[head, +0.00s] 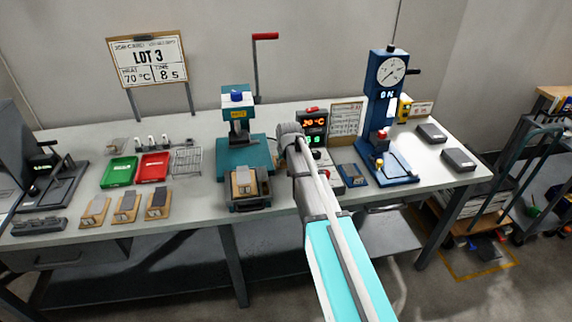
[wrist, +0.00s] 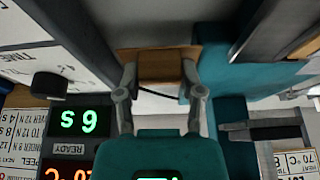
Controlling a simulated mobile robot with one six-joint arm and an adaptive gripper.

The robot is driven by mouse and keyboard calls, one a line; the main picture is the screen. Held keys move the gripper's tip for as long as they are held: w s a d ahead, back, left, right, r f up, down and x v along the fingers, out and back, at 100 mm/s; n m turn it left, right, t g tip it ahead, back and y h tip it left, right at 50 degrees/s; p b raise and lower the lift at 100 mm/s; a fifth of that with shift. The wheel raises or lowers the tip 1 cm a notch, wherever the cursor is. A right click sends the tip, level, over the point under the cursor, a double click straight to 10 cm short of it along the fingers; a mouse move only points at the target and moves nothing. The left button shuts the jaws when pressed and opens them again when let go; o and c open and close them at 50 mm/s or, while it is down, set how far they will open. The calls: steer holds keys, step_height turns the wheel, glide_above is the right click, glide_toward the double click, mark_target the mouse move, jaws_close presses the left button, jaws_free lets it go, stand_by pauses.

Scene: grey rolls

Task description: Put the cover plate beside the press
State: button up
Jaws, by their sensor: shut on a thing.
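The teal press (head: 236,120) stands at mid-table with a blue knob on top. Its teal body also shows in the wrist view (wrist: 225,75). My gripper (wrist: 160,76) is shut on a brown, wood-coloured piece (wrist: 160,64), apparently the cover plate; only part of it shows between the fingers. In the head view my wrist hides the fingers and the held piece, just right of the press. I cannot tell whether the piece touches the table. A dark block with a tan-and-grey piece (head: 243,183) on it sits in front of the press.
A controller with lit digits (head: 314,124) stands close right of the press; its display also shows in the wrist view (wrist: 83,122). The blue gauge stand (head: 380,110) is farther right. Green (head: 118,172) and red (head: 153,166) trays and several sample boards (head: 127,206) lie left.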

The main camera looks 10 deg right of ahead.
steer(key=shift+f+b, duration=0.5)
steer(key=shift+b, duration=0.05)
steer(key=o, duration=1.1)
steer(key=shift+o, duration=0.2)
steer(key=shift+r, duration=0.2)
steer(key=shift+r+p, duration=0.6)
steer(key=shift+p, duration=0.25)
steer(key=p+v, duration=1)
steer(key=v, duration=0.1)
steer(key=shift+s+r, duration=0.15)
steer(key=shift+r, duration=0.1)
steer(key=s+f+g, duration=0.1)
steer(key=s+g, duration=0.3)
steer(key=s, duration=2)
steer(key=shift+s+d+f+g, duration=0.15)
steer(key=shift+s+f+g, duration=0.05)
steer(key=shift+s+g, duration=0.1)
